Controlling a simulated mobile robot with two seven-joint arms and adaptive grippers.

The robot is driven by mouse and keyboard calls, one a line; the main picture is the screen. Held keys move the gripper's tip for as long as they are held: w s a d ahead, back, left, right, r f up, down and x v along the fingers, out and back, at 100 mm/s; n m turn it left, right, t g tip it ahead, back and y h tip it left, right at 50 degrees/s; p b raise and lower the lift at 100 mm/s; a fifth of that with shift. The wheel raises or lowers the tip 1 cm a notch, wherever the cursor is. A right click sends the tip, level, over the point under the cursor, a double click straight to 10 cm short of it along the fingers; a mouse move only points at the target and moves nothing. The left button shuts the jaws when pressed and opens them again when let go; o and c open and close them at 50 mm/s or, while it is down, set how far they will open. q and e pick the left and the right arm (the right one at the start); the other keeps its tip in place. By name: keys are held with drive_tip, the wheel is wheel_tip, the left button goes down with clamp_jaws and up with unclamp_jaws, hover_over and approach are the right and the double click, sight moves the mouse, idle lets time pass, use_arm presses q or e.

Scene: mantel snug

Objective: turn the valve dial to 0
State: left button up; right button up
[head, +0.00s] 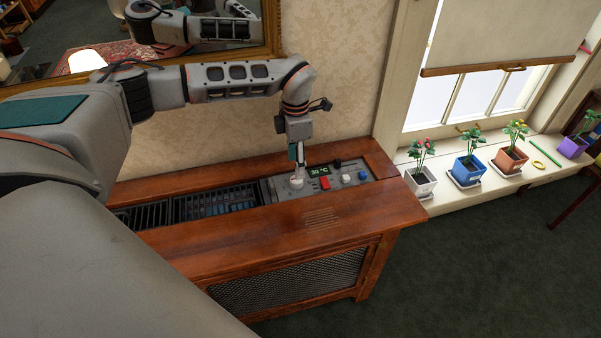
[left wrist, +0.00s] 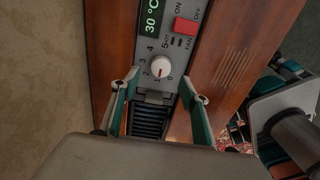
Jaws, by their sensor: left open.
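The valve dial (left wrist: 160,67) is a round white knob on a grey control panel, with numbers from 0 to 5 around it. Its red mark points toward the bottom, close to the 1. In the head view the dial (head: 297,183) sits at the panel's left end, partly hidden by my gripper. My left gripper (head: 297,158) points down just above it.
The panel has a green display (head: 319,171) reading 30 °C, a red switch (head: 325,183), a second white knob (head: 347,178) and a blue knob (head: 362,176). A wooden cabinet (head: 300,222) surrounds it, with a dark grille (head: 215,202) on the left. Potted plants line the windowsill at right.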

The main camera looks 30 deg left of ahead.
sight(297, 182)
use_arm(q)
wheel_tip(297, 182, down, 5)
drive_tip(key=shift+s+r+b, duration=0.15)
drive_tip(key=shift+r+b, duration=0.05)
drive_tip(key=shift+b, duration=0.15)
drive_tip(key=shift+f, duration=0.75)
drive_tip(key=c, duration=1.1)
use_arm(e)
drive_tip(key=shift+d+f, duration=0.1)
drive_tip(key=shift+f, duration=0.3)
